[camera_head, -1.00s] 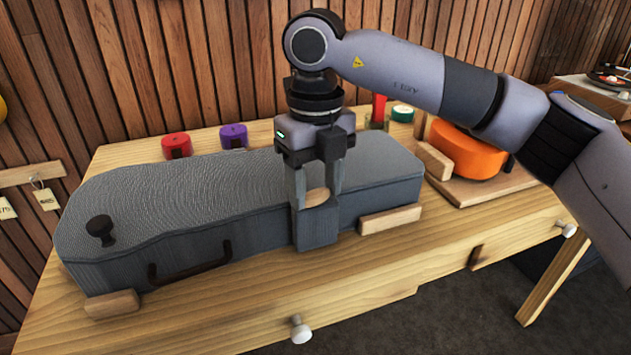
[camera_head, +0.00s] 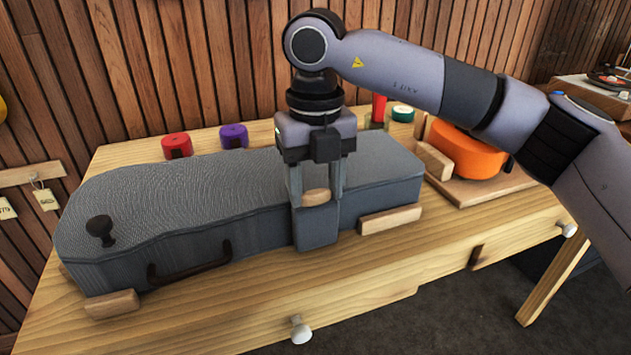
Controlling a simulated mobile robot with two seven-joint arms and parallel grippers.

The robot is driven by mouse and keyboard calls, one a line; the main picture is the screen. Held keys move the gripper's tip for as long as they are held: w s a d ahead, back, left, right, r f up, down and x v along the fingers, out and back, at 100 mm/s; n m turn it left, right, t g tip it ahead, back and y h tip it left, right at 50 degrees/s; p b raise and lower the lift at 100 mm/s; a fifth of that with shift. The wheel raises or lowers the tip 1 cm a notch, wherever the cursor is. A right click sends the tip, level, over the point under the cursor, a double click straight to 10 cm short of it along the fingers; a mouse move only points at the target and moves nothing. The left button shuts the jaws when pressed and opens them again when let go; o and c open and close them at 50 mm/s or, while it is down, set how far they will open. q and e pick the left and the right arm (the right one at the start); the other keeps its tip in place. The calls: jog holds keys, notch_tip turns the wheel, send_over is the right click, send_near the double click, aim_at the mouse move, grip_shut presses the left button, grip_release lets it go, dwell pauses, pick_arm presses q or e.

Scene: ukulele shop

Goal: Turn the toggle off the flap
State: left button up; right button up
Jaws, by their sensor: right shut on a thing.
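A grey ukulele case (camera_head: 190,190) lies on the wooden table (camera_head: 350,290). A grey flap (camera_head: 317,229) hangs over the case's front side, right of its dark handle (camera_head: 190,268). The pale wooden toggle (camera_head: 316,197) sits at the top of the flap. My right gripper (camera_head: 316,192) points straight down over the flap and is shut on the toggle, with a finger on each side of it. The toggle's far side is hidden. My left gripper is not in view.
Wooden blocks (camera_head: 390,219) stand against the case's front. A dark knob (camera_head: 101,230) sits on the case at left. Red (camera_head: 177,145) and purple (camera_head: 234,136) rolls stand behind it. An orange round thing (camera_head: 468,151) is at right. The table front is clear.

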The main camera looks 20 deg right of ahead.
aim_at(316, 193)
jog(key=o, duration=1)
jog(key=shift+o, duration=0.2)
notch_tip(316, 193, up, 7)
jog(key=shift+r+p, duration=0.15)
jog(key=shift+p, duration=0.3)
